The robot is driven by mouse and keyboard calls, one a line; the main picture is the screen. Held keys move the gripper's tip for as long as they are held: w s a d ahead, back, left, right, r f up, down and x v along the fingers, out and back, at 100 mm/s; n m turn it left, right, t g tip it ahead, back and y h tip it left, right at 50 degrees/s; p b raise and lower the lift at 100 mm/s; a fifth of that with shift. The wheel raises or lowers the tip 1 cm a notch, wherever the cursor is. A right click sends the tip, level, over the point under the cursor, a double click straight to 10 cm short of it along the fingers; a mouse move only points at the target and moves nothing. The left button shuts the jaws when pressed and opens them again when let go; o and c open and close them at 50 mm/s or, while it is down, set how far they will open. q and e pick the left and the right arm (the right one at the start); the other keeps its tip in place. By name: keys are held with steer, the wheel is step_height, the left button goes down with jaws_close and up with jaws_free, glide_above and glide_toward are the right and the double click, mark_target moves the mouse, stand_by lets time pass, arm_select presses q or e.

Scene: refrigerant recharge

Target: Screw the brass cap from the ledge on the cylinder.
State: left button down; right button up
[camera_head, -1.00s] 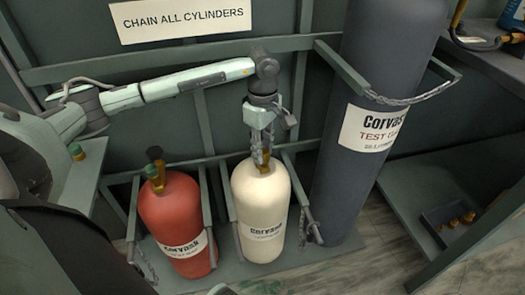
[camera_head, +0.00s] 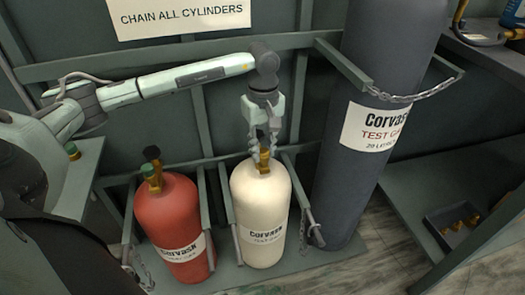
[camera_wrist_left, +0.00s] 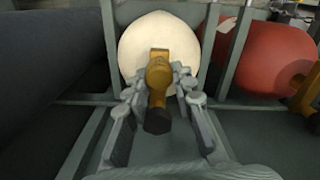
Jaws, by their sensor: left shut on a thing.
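The cream cylinder (camera_head: 262,215) stands upright in the rack. A brass valve (camera_head: 264,158) is at its top. My left gripper (camera_head: 263,140) points down over it, its fingers on either side of brass. The left wrist view shows the fingers (camera_wrist_left: 158,95) around a brass piece (camera_wrist_left: 158,74) with a dark round end (camera_wrist_left: 157,121), in line with the cream cylinder (camera_wrist_left: 135,40). I cannot tell a separate cap from the valve there. A small brass piece with a green top (camera_head: 73,151) stands on the ledge (camera_head: 85,170) at the left. My right gripper is not in view.
A red cylinder (camera_head: 170,222) with a brass valve stands left of the cream one. A tall dark cylinder (camera_head: 350,185) stands right, behind a chain (camera_head: 405,97). A tray (camera_head: 432,220) of brass fittings lies at the far right. Rack bars flank the cream cylinder.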

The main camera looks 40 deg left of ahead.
arm_select(q)
steer(key=shift+f, duration=0.1)
steer(key=shift+f+m+b, duration=0.15)
steer(key=shift+m+b, duration=0.45)
steer(key=shift+m, duration=0.5)
steer(key=c, duration=1.2)
jaws_free()
steer(key=shift+r, duration=0.2)
